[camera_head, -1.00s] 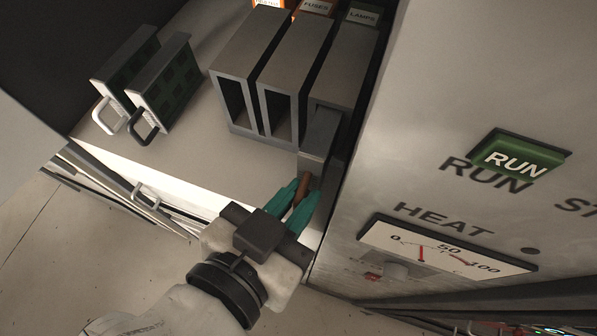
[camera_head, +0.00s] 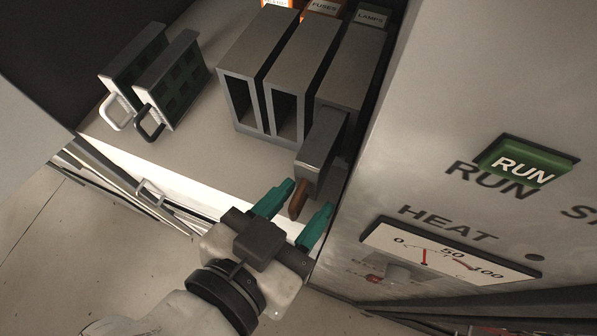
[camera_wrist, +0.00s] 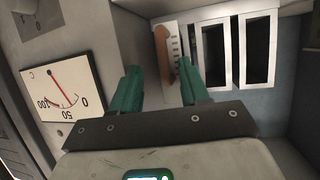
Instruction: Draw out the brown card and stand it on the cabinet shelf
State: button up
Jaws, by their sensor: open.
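The brown card (camera_head: 321,152) is a grey block with a brown handle (camera_head: 298,200). It juts partway out of the rightmost of three grey slots, its rear part hidden inside. In the wrist view the brown handle (camera_wrist: 162,56) shows upright at the card's front. My gripper (camera_head: 306,197) is open, its teal fingers spread on either side of the handle's end, with nothing gripped. The cabinet shelf (camera_head: 205,150) is the pale flat surface left of and in front of the slots.
Two cards stand on the shelf at left, one with a white handle (camera_head: 117,112), one with a black handle (camera_head: 150,124). The left slot (camera_head: 240,105) and middle slot (camera_head: 285,112) look empty. A control panel (camera_head: 450,150) rises close on the right. Shelf between cards and slots is clear.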

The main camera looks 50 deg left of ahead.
jog(key=v, duration=1.2)
